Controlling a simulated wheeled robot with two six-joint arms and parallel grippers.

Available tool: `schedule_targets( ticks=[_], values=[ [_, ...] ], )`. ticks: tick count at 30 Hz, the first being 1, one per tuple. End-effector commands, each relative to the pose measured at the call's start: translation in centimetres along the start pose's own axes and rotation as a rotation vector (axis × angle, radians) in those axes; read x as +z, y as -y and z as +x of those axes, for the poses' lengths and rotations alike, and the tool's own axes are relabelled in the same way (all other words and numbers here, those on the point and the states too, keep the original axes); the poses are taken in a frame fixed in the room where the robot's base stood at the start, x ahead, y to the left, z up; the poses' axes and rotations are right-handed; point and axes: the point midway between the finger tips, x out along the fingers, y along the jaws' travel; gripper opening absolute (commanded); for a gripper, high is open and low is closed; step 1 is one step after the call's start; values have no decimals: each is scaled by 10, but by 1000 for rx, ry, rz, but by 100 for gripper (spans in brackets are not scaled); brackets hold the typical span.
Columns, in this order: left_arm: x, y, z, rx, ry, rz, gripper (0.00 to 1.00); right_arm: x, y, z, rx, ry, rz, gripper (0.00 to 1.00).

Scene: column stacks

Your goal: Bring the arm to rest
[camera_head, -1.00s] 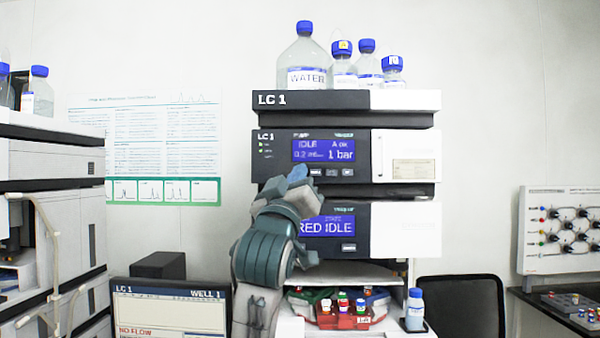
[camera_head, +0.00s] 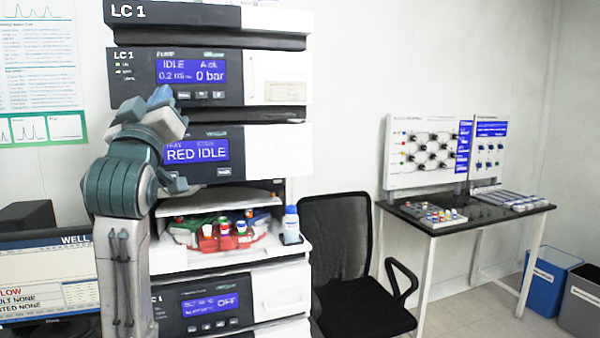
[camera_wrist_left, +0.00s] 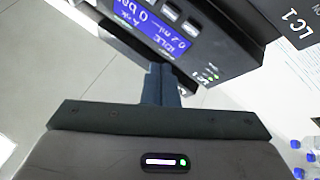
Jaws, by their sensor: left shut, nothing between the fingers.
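My left gripper (camera_head: 160,97) is raised in front of the LC 1 stack (camera_head: 283,75), near the left side of its pump module. Its fingers are shut with nothing between them. In the left wrist view the closed fingers (camera_wrist_left: 160,84) point toward the pump module's front, where the blue display (camera_wrist_left: 152,22) reads idle and 0 bar. Whether the fingertips touch the panel cannot be told. My left arm rises from the bottom left and covers part of the stack's left edge. My right gripper is not in view.
A tray with red, green and blue vial racks (camera_head: 222,236) and a bottle (camera_head: 291,225) sits in the stack's open bay. A black chair (camera_head: 345,250) stands right of it, then a table (camera_head: 465,220) with panels. A monitor (camera_head: 45,275) is at lower left. Bins stand far right.

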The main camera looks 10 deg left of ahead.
Motion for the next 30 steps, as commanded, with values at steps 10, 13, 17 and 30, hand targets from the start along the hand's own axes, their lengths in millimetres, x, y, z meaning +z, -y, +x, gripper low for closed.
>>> schedule_targets(
  ticks=[10, 13, 17, 30],
  values=[
    [146, 27, -56, -37, 313, 107, 0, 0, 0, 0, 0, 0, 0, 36],
    [204, 41, -94, -47, 456, 155, 0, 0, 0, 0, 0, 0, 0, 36],
    [269, 59, -152, -57, 640, 216, 0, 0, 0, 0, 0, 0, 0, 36],
    [397, 118, -404, -44, 1271, 392, 0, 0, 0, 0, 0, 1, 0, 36]
  ],
)
